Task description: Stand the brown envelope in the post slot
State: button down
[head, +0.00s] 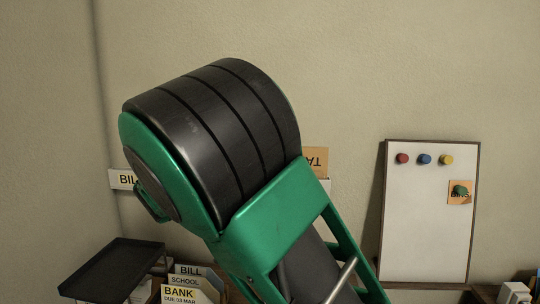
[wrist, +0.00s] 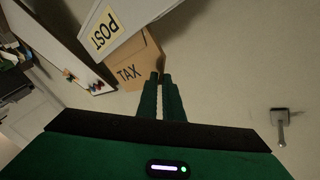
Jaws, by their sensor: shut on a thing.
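The brown envelope (wrist: 142,66), marked TAX, is at my gripper's fingertips (wrist: 161,78) in the wrist view. My gripper is shut on its edge. A white piece marked POST (wrist: 118,22), which looks like the post slot, overlaps the envelope's upper part in that view; I cannot tell whether the envelope is inside it or behind it. In the head view only a corner of the envelope (head: 316,157) shows, its lettering upside down, and my arm hides my gripper and most of the slot.
A whiteboard (head: 425,235) with coloured magnets and a pinned note (head: 467,198) is at the right. Letters marked BILL, SCHOOL and BANK (head: 180,293) stand at the lower left, beside a dark tray (head: 115,268). A wall hook (wrist: 281,124) shows in the wrist view.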

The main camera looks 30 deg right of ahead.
jog(key=shift+f, duration=1.9)
jog(key=c, duration=1.8)
grip_release()
jog(key=shift+c, duration=0.2)
jog(key=v, duration=1)
jog(key=shift+a, duration=0.45)
